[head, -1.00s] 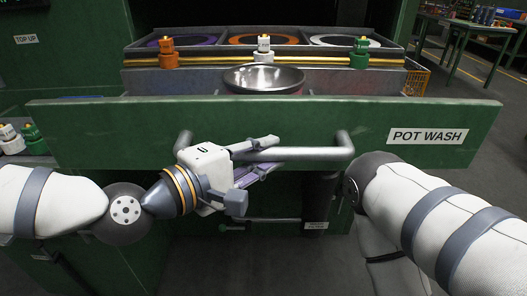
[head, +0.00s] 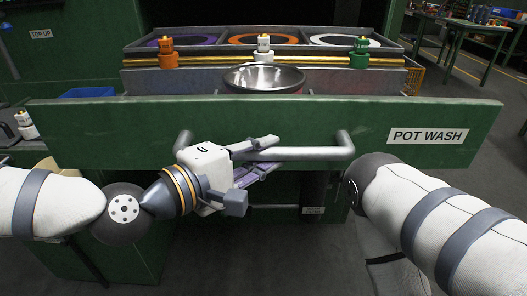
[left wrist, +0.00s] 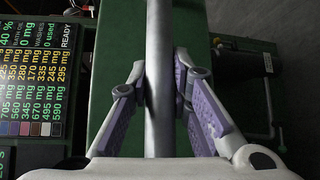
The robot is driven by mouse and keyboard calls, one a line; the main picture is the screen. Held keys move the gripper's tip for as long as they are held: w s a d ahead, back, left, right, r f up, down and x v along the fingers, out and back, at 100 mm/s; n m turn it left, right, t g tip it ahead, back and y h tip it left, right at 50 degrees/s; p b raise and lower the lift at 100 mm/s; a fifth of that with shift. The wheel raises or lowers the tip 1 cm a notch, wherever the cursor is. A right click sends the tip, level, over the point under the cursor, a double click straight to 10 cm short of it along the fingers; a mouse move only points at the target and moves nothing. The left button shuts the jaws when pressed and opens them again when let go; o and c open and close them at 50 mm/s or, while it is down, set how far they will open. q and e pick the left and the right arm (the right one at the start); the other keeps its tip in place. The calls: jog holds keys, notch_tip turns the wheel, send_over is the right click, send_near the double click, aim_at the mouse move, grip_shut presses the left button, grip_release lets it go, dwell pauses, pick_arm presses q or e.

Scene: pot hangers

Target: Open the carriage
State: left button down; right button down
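The carriage has a long green front panel (head: 110,130) labelled POT WASH, with a grey bar handle (head: 305,154) across its middle. A tray with purple, orange and white rings (head: 262,38) and a metal bowl (head: 264,77) stand behind the panel. My left gripper (head: 262,155) is at the left half of the handle, one finger above the bar and one below. In the left wrist view, the bar (left wrist: 160,80) runs between its purple-padded fingers, whose tips close against it. My right arm comes in from the right; its gripper is out of sight.
Small orange, white and green capped fittings (head: 264,47) stand along the tray's front. A blue bin (head: 88,93) and a side counter are at the left. Green tables (head: 460,35) stand at the back right. Open dark floor lies below and to the right.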

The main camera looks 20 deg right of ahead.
pick_arm(q)
jog(key=c, duration=1.4)
grip_release()
jog(key=shift+c, duration=0.2)
jog(key=shift+a, duration=0.1)
jog(key=v, duration=1.2)
jog(key=shift+f, duration=0.1)
